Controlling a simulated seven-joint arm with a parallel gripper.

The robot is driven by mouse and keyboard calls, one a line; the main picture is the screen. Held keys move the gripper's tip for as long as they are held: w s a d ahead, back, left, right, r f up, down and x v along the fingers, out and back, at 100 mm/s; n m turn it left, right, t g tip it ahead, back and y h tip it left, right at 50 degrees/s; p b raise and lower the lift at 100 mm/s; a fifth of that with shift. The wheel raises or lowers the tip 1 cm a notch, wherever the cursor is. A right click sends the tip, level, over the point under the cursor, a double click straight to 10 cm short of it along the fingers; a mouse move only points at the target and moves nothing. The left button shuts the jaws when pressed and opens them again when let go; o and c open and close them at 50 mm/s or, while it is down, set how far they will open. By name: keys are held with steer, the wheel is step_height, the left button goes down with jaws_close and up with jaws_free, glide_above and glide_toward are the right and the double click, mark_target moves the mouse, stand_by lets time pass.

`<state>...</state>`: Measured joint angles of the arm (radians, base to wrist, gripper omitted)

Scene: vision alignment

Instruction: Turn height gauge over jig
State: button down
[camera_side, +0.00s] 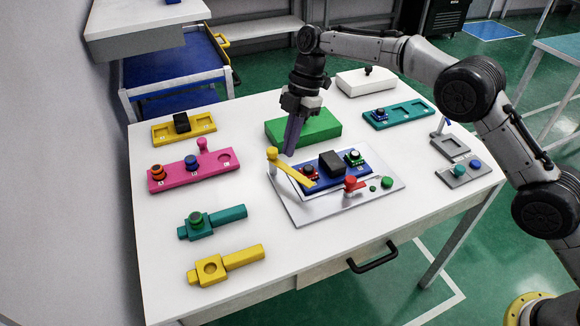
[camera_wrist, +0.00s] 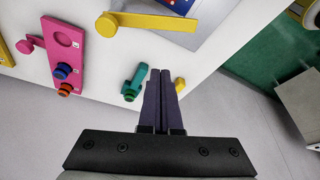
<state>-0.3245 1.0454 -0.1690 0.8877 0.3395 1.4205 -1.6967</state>
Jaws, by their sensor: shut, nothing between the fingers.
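The yellow bar on a round post (camera_side: 291,170), which looks like the height gauge, stands at the left of the grey plate (camera_side: 297,210). Its free end overlaps the left end of the blue jig (camera_side: 322,187) in the side view. The jig carries a black block (camera_side: 332,163) and round lens-like parts. The yellow bar also shows at the top of the wrist view (camera_wrist: 155,21). My gripper (camera_side: 289,153) is shut and empty, pointing down just behind the bar near its post; whether it touches is unclear. It also shows in the wrist view (camera_wrist: 160,75).
A green block (camera_side: 315,127) lies close behind my gripper. A red knob (camera_side: 351,184) stands at the plate's front. Pink (camera_side: 215,173), yellow (camera_side: 205,127) and teal (camera_side: 400,116) trays lie around. The table's front middle is clear.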

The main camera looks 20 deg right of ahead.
mark_target(294, 175)
steer(key=x, duration=0.6)
steer(key=a+x, duration=0.1)
steer(key=x, duration=0.3)
steer(key=shift+s+r, duration=0.15)
steer(key=d, duration=0.1)
steer(key=w+d, duration=0.1)
steer(key=shift+w+d+r, duration=0.1)
steer(key=shift+d+r, duration=0.1)
steer(key=shift+d, duration=0.15)
steer(key=shift+w+d, duration=0.25)
steer(key=shift+d, duration=0.4)
steer(key=shift+w+d+n, duration=0.2)
steer(key=shift+d+n, duration=0.35)
steer(key=shift+n, duration=0.35)
steer(key=shift+w+d+n+g+h, duration=0.25)
steer(key=shift+d+n, duration=0.25)
steer(key=shift+n, duration=0.3)
steer(key=shift+w+d+n+g+h, duration=0.15)
steer(key=shift+w+d+n+g, duration=0.15)
steer(key=shift+d+n, duration=0.35)
steer(key=shift+w+d, duration=0.15)
steer(key=shift+d, duration=0.05)
